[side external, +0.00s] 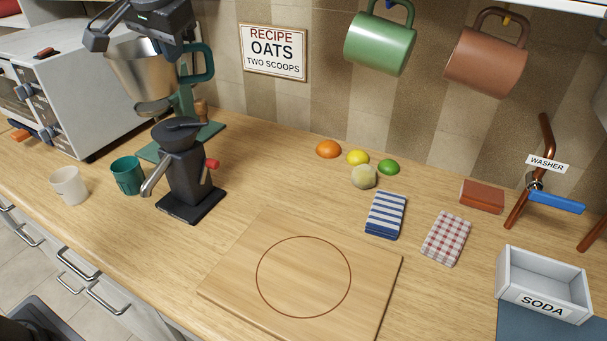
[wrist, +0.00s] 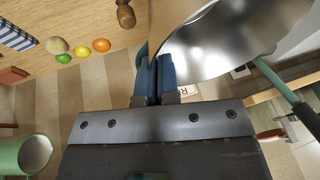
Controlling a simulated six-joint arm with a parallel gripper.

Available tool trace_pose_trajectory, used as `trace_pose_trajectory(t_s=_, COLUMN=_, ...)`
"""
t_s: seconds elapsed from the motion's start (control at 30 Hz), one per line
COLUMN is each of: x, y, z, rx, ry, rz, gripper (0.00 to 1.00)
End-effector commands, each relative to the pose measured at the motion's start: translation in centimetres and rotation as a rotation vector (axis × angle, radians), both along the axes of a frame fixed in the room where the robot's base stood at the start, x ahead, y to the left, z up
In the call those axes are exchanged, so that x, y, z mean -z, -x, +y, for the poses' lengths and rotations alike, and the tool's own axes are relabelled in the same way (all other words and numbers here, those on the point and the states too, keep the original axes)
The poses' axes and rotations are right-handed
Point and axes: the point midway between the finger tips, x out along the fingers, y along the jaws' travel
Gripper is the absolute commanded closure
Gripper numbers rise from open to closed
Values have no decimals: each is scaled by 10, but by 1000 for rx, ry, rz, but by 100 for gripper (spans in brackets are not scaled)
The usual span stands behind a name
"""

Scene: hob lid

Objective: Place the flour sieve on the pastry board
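The flour sieve appears to be the steel cup (side external: 138,72) with a teal handle (side external: 203,62), upper left in the side view; its steel wall (wrist: 205,45) fills the upper middle of the wrist view. My gripper (side external: 174,42) is at the sieve's upper handle side. In the wrist view its blue fingers (wrist: 157,75) are close together beside the steel wall and seem shut on the sieve; the exact contact is hidden. The sieve is above a teal stand (side external: 183,105); whether they touch is unclear. The pastry board (side external: 376,272), marked with a brown circle, lies bare at front centre.
A black grinder (side external: 183,172) stands between stand and board. White (side external: 69,186) and teal (side external: 127,175) cups are left. Fruit (side external: 328,149), folded cloths (side external: 386,214) and a SODA tray (side external: 545,283) lie beyond and right. Mugs (side external: 380,43) hang above.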

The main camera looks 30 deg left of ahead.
Motion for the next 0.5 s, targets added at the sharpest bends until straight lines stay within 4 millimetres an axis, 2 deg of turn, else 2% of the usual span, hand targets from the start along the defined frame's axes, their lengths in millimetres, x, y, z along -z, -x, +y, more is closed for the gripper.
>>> trace_pose_trajectory(t_s=0.03, x=-1, y=3, z=-29, rx=92, ry=3, rz=-2, gripper=100)
trace_pose_trajectory(t_s=0.2, x=-1, y=21, z=-107, rx=362, ry=6, rz=-4, gripper=100)
trace_pose_trajectory(t_s=0.3, x=-1, y=35, z=-142, rx=487, ry=7, rz=-5, gripper=100)
trace_pose_trajectory(t_s=0.5, x=-1, y=58, z=-190, rx=669, ry=8, rz=-9, gripper=100)
